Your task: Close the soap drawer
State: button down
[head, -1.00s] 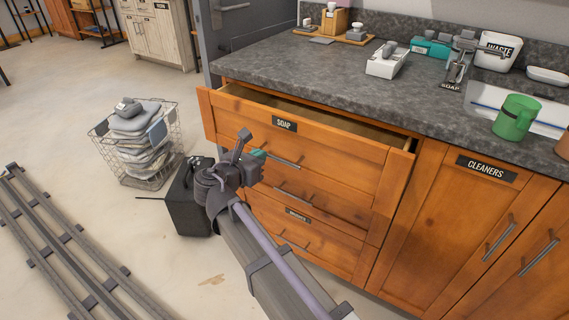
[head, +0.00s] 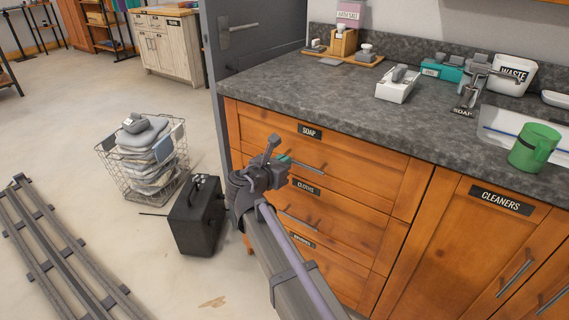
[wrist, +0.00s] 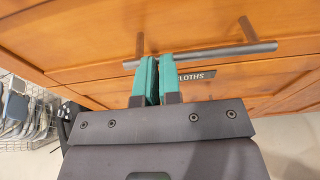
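The soap drawer (head: 350,152) is the top wooden drawer, with a SOAP label (head: 310,131). Its front sits flush under the counter and no opening shows. Its metal bar handle (head: 310,168) also crosses the wrist view (wrist: 225,52). My gripper (head: 284,159) is at the left end of this handle, its tips toward the drawer front. In the wrist view its teal fingers (wrist: 157,75) are close together with a thin dark gap and nothing seen between them. They overlap the handle's left end; I cannot tell whether they touch the drawer front.
The cloths drawer (head: 345,200) is below and the cleaners cabinet (head: 470,250) is to the right. A black case (head: 197,220) and a wire basket of cloths (head: 140,165) stand on the floor at left. The grey counter (head: 340,85) holds soap items and a green mug (head: 534,148).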

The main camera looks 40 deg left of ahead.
jog(key=shift+w+r, duration=0.1)
jog(key=shift+w, duration=0.2)
jog(key=p+v, duration=0.2)
jog(key=v, duration=1.2)
jog(key=shift+s+p, duration=0.35)
jog(key=shift+a, duration=0.1)
